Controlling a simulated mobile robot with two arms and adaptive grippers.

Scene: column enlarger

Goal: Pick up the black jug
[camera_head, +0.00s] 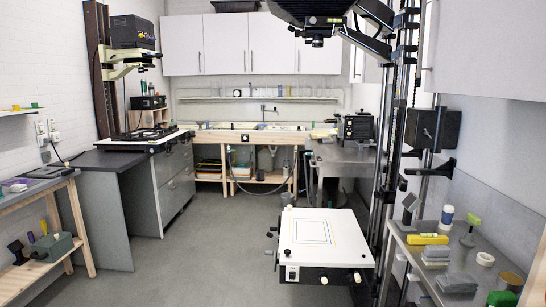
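I cannot make out a black jug with certainty in the head view. A small dark object (409,202) stands at the far left of the right-hand table, but its shape does not read clearly as a jug. Neither of my grippers is in view.
A column enlarger with a white baseboard (318,238) stands right of centre. The right-hand table (417,265) holds a yellow block (429,239), a blue-and-white cup (447,214) and grey blocks. A grey cabinet (175,178) stands left. The grey floor (205,255) between is clear.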

